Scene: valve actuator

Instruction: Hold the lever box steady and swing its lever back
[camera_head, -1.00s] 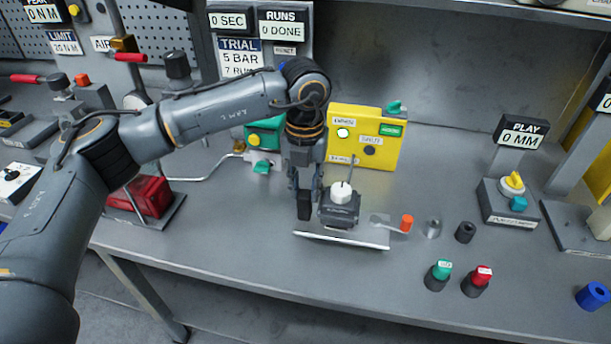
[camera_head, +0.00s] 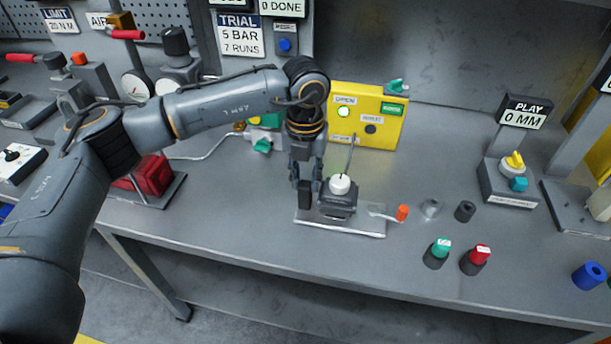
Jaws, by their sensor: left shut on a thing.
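The lever box is a dark block (camera_head: 338,203) with a white round cap (camera_head: 340,184) and a thin upright rod. It is on a light flat plate (camera_head: 345,228) near the bench's front edge. Its lever (camera_head: 382,211) sticks out to the right and ends in an orange knob (camera_head: 402,212). My left gripper (camera_head: 308,190) points down at the box's left side and is shut on the box. The contact between fingers and box is partly hidden. My right gripper is not in view.
A grey ring (camera_head: 431,208) and a dark ring (camera_head: 465,211) stand right of the orange knob. A yellow panel (camera_head: 378,142) stands behind the box.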

